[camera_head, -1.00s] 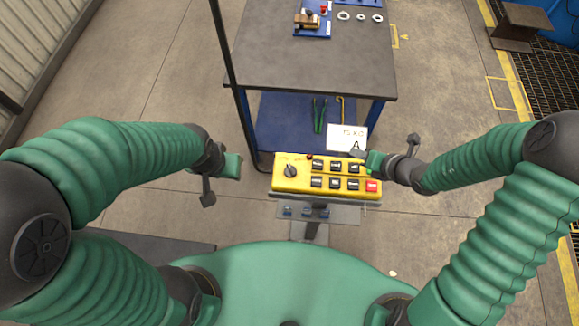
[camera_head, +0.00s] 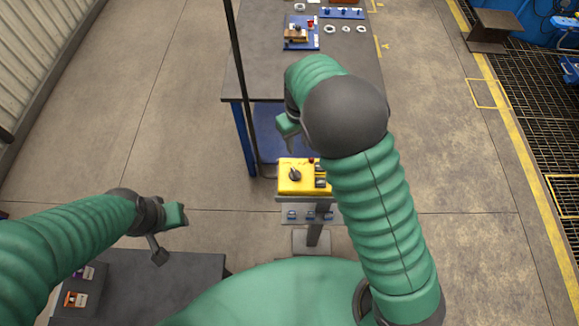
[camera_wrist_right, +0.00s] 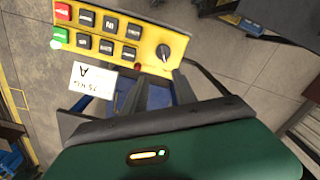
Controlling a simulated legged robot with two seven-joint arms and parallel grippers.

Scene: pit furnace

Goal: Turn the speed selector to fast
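The yellow control box (camera_head: 290,187) stands on a pedestal in front of me. Its black speed selector knob (camera_head: 295,175) is at the upper left of the box in the head view. In the right wrist view the box is turned around, with the knob (camera_wrist_right: 163,52) at its right end. The labels around the knob are too small to read. My right gripper (camera_head: 288,128) is above and beyond the box, apart from the knob. My left gripper (camera_head: 174,215) hangs left of the box, away from it. Finger opening is unclear on both grippers.
My right arm hides the right part of the box in the head view. The wrist view shows black buttons, a red button (camera_wrist_right: 63,11) and a white tag (camera_wrist_right: 92,81). A workbench (camera_head: 262,72) stands behind. A thin dark post (camera_head: 238,75) rises left of the box.

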